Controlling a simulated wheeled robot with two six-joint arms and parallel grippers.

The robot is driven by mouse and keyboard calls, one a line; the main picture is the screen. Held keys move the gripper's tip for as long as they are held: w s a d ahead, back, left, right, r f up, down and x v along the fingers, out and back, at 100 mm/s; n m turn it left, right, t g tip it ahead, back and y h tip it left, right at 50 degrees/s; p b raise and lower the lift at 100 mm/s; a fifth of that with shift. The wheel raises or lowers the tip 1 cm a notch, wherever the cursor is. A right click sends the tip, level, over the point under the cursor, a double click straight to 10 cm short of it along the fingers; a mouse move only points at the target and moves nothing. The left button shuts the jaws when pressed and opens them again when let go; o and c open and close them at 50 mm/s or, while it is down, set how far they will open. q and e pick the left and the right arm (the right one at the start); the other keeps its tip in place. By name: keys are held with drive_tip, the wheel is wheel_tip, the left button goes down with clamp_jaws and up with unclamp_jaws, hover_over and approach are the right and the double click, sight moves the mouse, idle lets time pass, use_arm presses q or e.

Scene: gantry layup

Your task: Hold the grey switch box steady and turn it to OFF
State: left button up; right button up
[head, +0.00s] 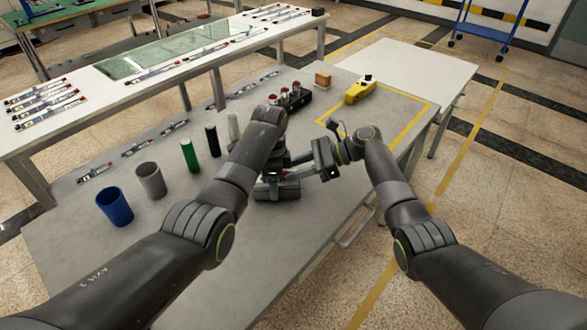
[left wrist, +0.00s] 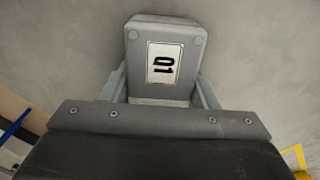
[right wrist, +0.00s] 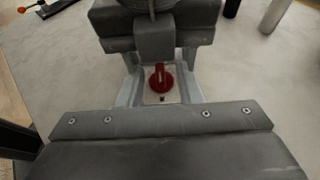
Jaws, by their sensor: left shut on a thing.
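The grey switch box (left wrist: 166,32) shows in the left wrist view with a white label reading 01. It sits between the fingers of my left gripper (left wrist: 166,95), which is shut on it. In the right wrist view the red knob (right wrist: 160,78) stands on a pale plate, its ridge running up and down the picture. My right gripper (right wrist: 160,92) is open, with one finger on each side of the knob and gaps between. In the head view my left gripper (head: 276,187) and right gripper (head: 303,165) meet over the table and hide most of the box.
A blue cup (head: 115,206), a grey cup (head: 151,180) and several upright cylinders stand left on the grey table (head: 100,255). A black holder (head: 292,101) with red-topped parts, a wooden block (head: 322,79) and a yellow tool (head: 360,91) lie behind. The front of the table is clear.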

drive_tip(key=shift+a+f, duration=0.1)
drive_tip(key=shift+a, duration=0.15)
clamp_jaws()
drive_tip(key=shift+w+n+g, duration=0.1)
drive_tip(key=shift+n+g, duration=0.6)
drive_tip(key=shift+g, duration=0.1)
unclamp_jaws()
